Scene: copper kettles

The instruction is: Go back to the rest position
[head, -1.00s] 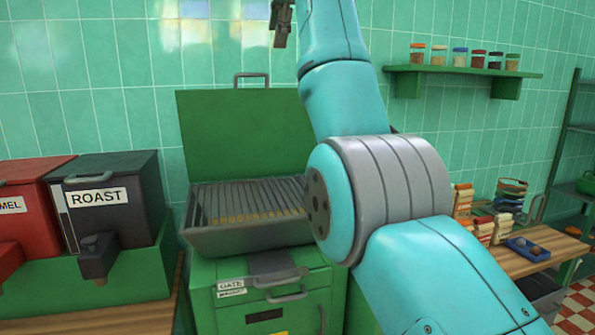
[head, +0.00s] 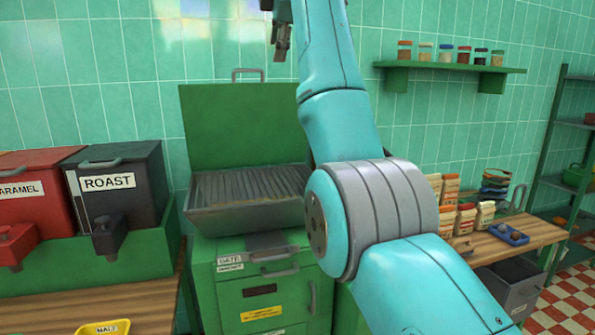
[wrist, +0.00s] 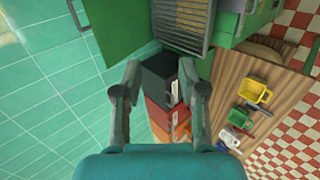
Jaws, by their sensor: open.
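My gripper (head: 281,30) is raised high at the top of the head view, in front of the tiled wall, and partly cut off by the frame's upper edge. In the wrist view my gripper (wrist: 163,90) has its two fingers spread apart with nothing between them touching them. Far below and beyond the fingers are the black ROAST bin (wrist: 160,80) and the red and orange bins (wrist: 165,118). My gripper touches nothing.
A green roaster cabinet (head: 228,270) with its lid (head: 240,125) up and a slatted tray (head: 250,188) stands ahead. The ROAST bin (head: 125,190) and red CARAMEL bin (head: 35,200) are at left. A jar shelf (head: 450,67) and a wooden bench (head: 500,245) are at right.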

